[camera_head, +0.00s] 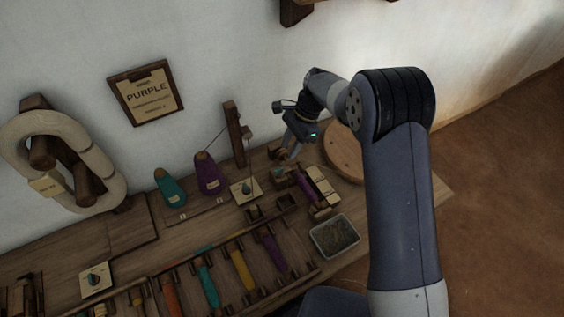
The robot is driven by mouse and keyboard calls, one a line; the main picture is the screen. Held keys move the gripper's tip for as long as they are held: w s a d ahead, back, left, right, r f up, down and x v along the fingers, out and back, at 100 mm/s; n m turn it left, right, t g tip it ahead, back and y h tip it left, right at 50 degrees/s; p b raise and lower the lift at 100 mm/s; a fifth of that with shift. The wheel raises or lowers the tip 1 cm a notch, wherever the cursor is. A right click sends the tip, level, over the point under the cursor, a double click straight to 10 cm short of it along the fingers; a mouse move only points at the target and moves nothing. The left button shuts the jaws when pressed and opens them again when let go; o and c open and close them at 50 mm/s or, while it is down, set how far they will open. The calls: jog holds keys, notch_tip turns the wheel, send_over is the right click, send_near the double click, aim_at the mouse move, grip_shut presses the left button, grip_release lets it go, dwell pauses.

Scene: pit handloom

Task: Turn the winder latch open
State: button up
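A small winder assembly stands at the right end of the wooden bench, with a purple bobbin (304,190) and a cream block (322,184) beside it. My gripper (286,151) points down just behind it, close to small wooden and brass-coloured parts. I cannot tell whether it touches them. The fingers are small and partly dark, so their opening is unclear. I cannot pick out the winder latch for certain at this size. A cream plate with a dark knob (246,189) lies left of the winder.
A purple cone (207,174) and a teal cone (169,188) stand left, by a wooden post (234,135) with thread. A grey tray (334,237) sits in front, a round wooden disc (346,152) behind. Coloured bobbins lie in a rack (296,293). A "PURPLE" sign (146,94) hangs above.

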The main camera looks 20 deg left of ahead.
aim_at(279, 169)
jog(key=x, duration=0.8)
jog(key=shift+s+f+p, duration=0.1)
jog(key=shift+f+p, duration=0.25)
jog(key=shift+c, duration=0.4)
grip_shut()
